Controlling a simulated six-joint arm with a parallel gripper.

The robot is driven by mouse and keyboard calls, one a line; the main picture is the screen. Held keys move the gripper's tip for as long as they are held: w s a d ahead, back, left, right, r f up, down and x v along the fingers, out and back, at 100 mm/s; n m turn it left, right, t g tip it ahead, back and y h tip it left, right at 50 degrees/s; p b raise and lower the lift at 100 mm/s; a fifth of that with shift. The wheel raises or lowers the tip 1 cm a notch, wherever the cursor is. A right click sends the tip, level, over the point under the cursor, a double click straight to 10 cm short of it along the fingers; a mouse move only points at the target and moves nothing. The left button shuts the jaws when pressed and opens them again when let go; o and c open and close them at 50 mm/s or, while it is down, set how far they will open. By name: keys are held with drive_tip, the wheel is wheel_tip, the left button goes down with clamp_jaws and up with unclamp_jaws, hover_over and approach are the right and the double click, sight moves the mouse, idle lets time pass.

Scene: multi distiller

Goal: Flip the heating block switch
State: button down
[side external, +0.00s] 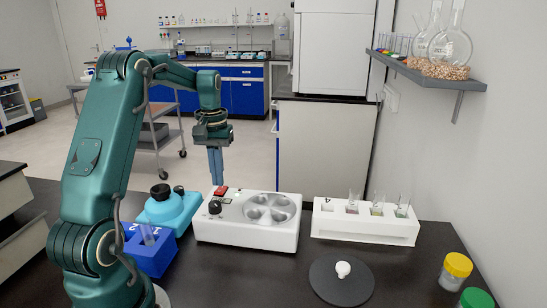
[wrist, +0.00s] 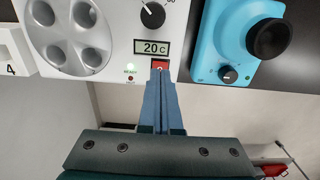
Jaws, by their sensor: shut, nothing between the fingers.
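The heating block (side external: 258,238) is a white unit with a round grey well plate, a black knob and a red switch (side external: 220,191). In the wrist view the switch (wrist: 160,65) sits under the display (wrist: 152,47), which reads 20 C.
A light-blue device (side external: 170,208) with a black knob stands left of the block, and a dark-blue tube holder (side external: 150,254) is in front of it. A white rack (side external: 365,229) with several tubes stands right. A black disc (side external: 340,285) and capped jars (side external: 455,272) are at the front right.

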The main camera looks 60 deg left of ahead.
sight(220, 191)
drive_tip(key=shift+f, duration=0.9)
idle(0.5)
drive_tip(key=shift+r, duration=3.55)
